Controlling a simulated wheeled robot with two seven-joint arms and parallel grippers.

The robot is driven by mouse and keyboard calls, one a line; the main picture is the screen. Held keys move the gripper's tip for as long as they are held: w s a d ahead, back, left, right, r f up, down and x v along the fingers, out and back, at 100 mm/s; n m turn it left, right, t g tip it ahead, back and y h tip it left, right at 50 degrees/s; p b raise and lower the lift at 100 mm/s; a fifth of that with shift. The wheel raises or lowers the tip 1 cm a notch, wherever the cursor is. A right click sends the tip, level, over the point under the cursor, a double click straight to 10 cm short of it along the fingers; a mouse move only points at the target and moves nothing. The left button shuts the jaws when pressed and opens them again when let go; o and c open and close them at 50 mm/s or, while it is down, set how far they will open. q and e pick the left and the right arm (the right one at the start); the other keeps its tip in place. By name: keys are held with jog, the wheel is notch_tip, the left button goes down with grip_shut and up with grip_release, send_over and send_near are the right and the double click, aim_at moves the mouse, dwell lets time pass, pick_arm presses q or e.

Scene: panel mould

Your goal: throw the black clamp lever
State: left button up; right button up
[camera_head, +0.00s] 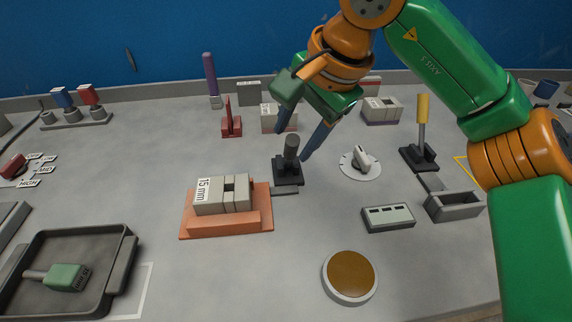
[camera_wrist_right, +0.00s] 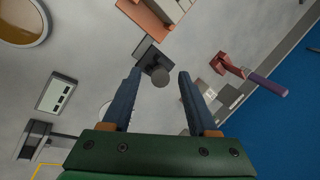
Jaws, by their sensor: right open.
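The black clamp lever (camera_head: 291,147) stands upright on a black base (camera_head: 287,174), beside the orange block holding the 15 mm piece. My right gripper (camera_head: 293,144) is open, with its two blue-grey fingers on either side of the lever's top. In the right wrist view the lever's round grey end (camera_wrist_right: 161,77) lies between the open fingertips (camera_wrist_right: 160,71), apart from both. My left gripper is not in view.
The orange block (camera_head: 225,223) with a grey 15 mm piece (camera_head: 222,195) is close on the left. A white dial (camera_head: 361,163) and a yellow-handled lever (camera_head: 422,110) stand on the right. A red lever (camera_head: 231,124) is behind. A dark tray (camera_head: 120,262) is front left.

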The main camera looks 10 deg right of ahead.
aim_at(286, 153)
jog(key=x, duration=0.5)
jog(key=shift+w+a+f, duration=0.1)
grip_shut()
dwell(1.2)
